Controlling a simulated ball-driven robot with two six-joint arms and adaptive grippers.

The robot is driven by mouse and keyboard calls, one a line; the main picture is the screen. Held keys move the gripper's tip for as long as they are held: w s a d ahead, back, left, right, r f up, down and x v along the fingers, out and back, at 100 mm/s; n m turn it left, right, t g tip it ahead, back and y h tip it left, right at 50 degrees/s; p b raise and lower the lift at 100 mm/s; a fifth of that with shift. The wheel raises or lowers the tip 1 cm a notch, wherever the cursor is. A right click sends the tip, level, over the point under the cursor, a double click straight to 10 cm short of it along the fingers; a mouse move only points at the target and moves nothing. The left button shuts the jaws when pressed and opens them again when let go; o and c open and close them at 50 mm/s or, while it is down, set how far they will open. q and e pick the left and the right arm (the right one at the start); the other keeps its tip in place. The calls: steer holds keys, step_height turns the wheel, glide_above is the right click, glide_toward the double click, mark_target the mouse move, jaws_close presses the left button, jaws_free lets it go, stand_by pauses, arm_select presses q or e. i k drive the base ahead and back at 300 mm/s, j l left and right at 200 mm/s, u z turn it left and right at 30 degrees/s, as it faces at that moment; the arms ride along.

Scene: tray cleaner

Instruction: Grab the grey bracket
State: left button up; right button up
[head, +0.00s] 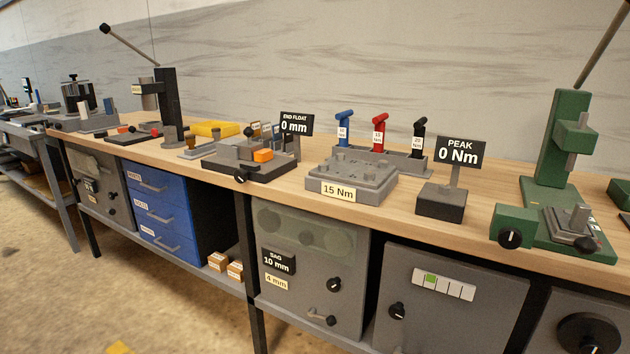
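I cannot tell for sure which thing is the grey bracket. One small grey upright piece (579,216) stands at the foot of the green press (560,150) at the right of the head view. Other grey parts are a block (345,190) with bolts on top labelled 15 Nm, in the middle of the bench, and a grey part (238,148) on the dark fixture left of it. Neither of my grippers shows in the head view.
The wooden workbench (470,195) runs along the wall. A rack holds blue (343,128), red (379,130) and black (418,138) T-handled tools. A "PEAK 0 Nm" display (459,152) stands near it. Grey cabinets (450,300) and blue drawers (165,215) fill the space below.

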mark_target(576, 222)
steer(key=z, duration=1.35)
steer(key=i+l+u, duration=0.3)
steer(key=i+u, duration=0.15)
steer(key=i, duration=0.1)
